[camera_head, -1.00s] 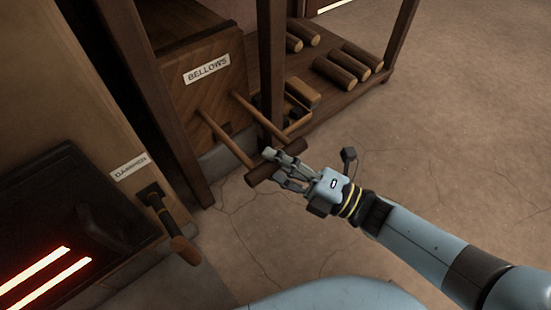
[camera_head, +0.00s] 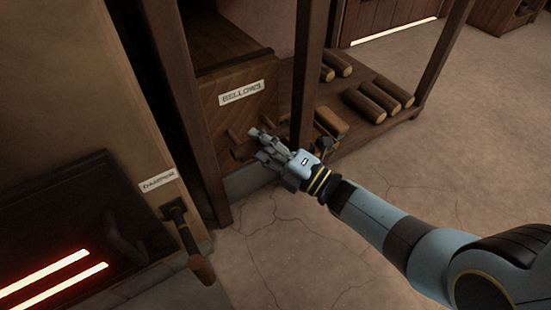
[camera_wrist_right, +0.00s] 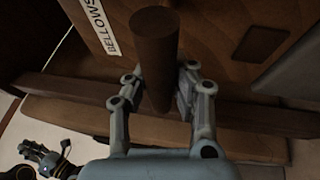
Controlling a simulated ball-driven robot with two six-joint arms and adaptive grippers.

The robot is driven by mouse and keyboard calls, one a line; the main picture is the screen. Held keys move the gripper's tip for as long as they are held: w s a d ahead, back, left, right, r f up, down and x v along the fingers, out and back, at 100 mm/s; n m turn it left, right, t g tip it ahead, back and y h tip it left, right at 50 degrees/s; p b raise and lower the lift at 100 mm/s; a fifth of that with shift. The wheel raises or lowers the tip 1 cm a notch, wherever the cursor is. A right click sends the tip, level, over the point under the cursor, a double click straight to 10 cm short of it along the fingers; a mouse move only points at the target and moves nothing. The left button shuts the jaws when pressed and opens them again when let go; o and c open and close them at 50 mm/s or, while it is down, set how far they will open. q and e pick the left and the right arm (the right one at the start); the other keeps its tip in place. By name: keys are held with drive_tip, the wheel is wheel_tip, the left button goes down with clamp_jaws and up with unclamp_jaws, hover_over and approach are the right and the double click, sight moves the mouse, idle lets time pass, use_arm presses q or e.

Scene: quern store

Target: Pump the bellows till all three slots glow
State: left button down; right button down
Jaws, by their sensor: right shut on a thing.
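The bellows (camera_head: 268,105) is a wooden box front with a BELLOWS label, at the upper middle of the head view. My right gripper (camera_head: 258,143) is shut on its dark round crossbar handle (camera_head: 240,151), which sits close to the front board. In the right wrist view the handle (camera_wrist_right: 155,50) runs between the fingers (camera_wrist_right: 160,95). Two glowing orange slots (camera_head: 54,280) show in the dark panel at lower left. A third slot is not visible in this view. My left gripper (camera_wrist_right: 42,155) appears small at the lower left of the wrist view; its fingers are unclear.
A damper lever (camera_head: 186,235) hangs from the furnace front beside the DAMPER label (camera_head: 158,181). A wooden rack post (camera_head: 306,90) stands close to my right gripper. Several logs (camera_head: 372,100) lie on the low shelf. The floor at right is open.

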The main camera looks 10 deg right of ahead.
drive_tip(key=shift+w, duration=0.15)
drive_tip(key=c, duration=1.1)
unclamp_jaws()
drive_tip(key=shift+o, duration=0.2)
drive_tip(key=v, duration=1.2)
drive_tip(key=shift+f, duration=0.1)
